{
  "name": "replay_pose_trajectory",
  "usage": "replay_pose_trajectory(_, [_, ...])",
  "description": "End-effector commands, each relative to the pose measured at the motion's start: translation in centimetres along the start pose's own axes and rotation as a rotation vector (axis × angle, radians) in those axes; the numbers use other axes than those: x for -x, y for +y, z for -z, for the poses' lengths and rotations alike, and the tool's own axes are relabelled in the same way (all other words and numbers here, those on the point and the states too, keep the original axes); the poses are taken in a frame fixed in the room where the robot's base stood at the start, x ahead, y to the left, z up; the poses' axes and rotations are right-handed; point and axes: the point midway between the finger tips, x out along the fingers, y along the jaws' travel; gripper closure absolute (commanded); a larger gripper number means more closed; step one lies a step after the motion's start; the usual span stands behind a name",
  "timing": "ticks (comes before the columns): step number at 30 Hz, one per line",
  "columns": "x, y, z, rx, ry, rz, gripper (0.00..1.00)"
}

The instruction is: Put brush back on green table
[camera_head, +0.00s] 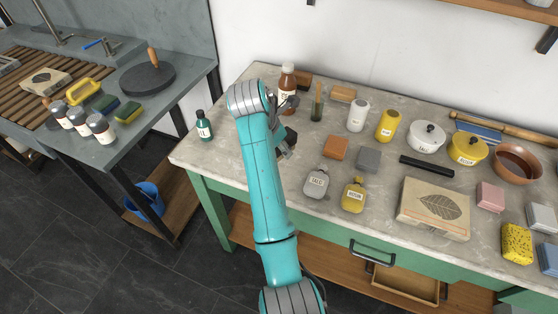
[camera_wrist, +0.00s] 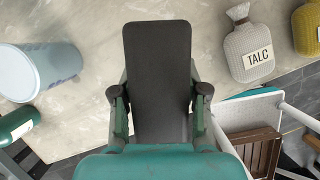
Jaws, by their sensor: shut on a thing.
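My gripper (camera_wrist: 160,95) is shut on a dark, flat, block-shaped thing, apparently the brush (camera_wrist: 158,55), in the wrist view. Its far end points up in that picture and its near end is hidden by my gripper. The green table (camera_head: 228,148) has a pale stone top and green legs; its top also shows under the held brush in the wrist view (camera_wrist: 85,118). In the head view my gripper (camera_head: 287,146) is over the table's left part, mostly hidden by my arm. I cannot tell whether the brush touches the top.
A talc bottle (camera_head: 318,183) and a yellow rosin bottle (camera_head: 354,195) stand right of my gripper. A green bottle (camera_head: 204,125) is left, a brown bottle (camera_head: 287,83) behind. A pale cylinder (camera_wrist: 40,70) is at left in the wrist view. An open drawer (camera_head: 405,284) is below.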

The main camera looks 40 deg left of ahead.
Motion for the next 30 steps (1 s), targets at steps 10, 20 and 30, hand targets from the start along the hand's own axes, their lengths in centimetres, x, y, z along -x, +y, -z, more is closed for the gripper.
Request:
replay_pose_trajectory(10, [-3.7, 0.0, 1.6, 0.001, 0.001, 0.002, 0.89])
replay_pose_trajectory(20, [-5.2, 0.1, 2.1, -0.001, -0.001, -0.002, 0.89])
replay_pose_trajectory(30, [-5.4, 0.1, 2.2, 0.000, -0.001, -0.001, 0.31])
